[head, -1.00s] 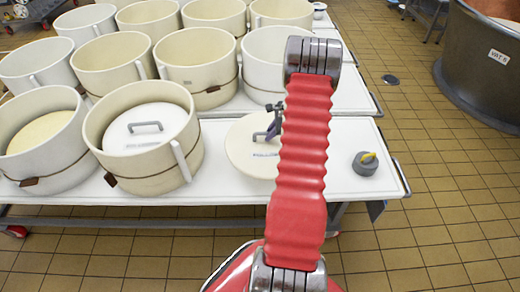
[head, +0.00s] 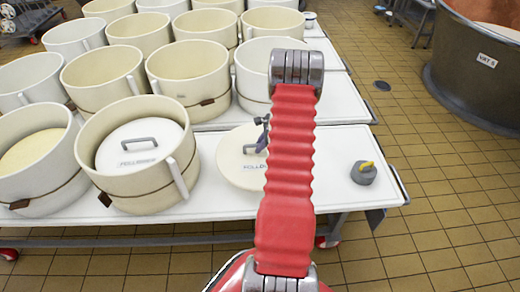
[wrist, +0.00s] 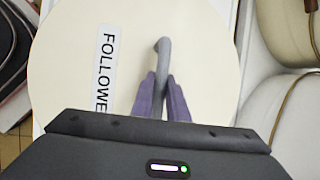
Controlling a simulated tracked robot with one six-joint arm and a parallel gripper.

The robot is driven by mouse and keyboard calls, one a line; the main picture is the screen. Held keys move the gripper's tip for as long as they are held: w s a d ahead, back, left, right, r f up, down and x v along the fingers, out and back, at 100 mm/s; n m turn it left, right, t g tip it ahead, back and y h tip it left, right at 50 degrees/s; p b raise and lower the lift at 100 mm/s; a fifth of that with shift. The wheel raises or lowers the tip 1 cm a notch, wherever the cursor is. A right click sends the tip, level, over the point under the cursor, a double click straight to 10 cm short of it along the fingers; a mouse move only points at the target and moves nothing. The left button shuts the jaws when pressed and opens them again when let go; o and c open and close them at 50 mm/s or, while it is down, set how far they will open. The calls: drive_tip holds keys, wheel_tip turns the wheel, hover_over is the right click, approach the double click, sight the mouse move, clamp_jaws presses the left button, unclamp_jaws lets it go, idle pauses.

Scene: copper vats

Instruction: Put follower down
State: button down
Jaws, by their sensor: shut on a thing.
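The follower (head: 232,171) is a round cream disc with a grey bar handle and a "FOLLOWER" label. In the head view it is at the front table's middle, right of the front moulds, partly hidden by my red arm. It looks flat, on or very close to the white table top; I cannot tell if it touches. My gripper (wrist: 160,102), with purple fingers, is shut on the handle (wrist: 163,58) in the wrist view. The gripper also shows in part beside the arm in the head view (head: 258,143).
A cream mould (head: 182,137) with another lidded follower inside stands just left of the disc. More moulds fill the table's left and back. A grey weight with a yellow handle (head: 364,173) sits on the right. White table (head: 335,150) is bare around it. A vat stands at far right.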

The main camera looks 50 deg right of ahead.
sight(260, 157)
drive_tip(key=shift+d+f, duration=0.1)
drive_tip(key=shift+f, duration=1.95)
drive_tip(key=shift+f, duration=0.1)
drive_tip(key=shift+f, duration=1.75)
drive_tip(key=c, duration=1.7)
unclamp_jaws()
drive_tip(key=shift+f, duration=0.1)
drive_tip(key=v, duration=1.2)
